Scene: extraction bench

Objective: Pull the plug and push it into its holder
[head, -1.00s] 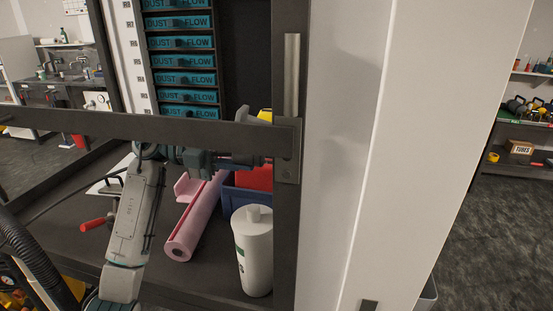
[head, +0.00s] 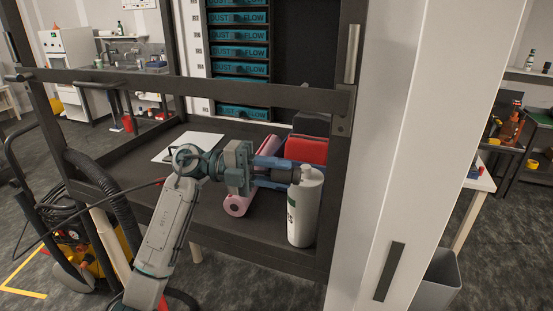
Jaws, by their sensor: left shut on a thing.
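My left gripper (head: 288,172) reaches over the dark bench (head: 215,222) from the left, below the frame's crossbar. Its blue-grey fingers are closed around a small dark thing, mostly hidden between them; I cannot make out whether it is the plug. The fingertips overlap the neck of a white bottle (head: 304,215) in the picture; I cannot tell whether they touch it. The bottle stands upright near the front right corner of the bench. I cannot pick out the holder for certain. My right gripper is not in view.
The dark crossbar (head: 170,84) and right post (head: 343,140) frame the bench. A white panel (head: 400,130) stands at right. A black hose (head: 110,195) hangs at left.

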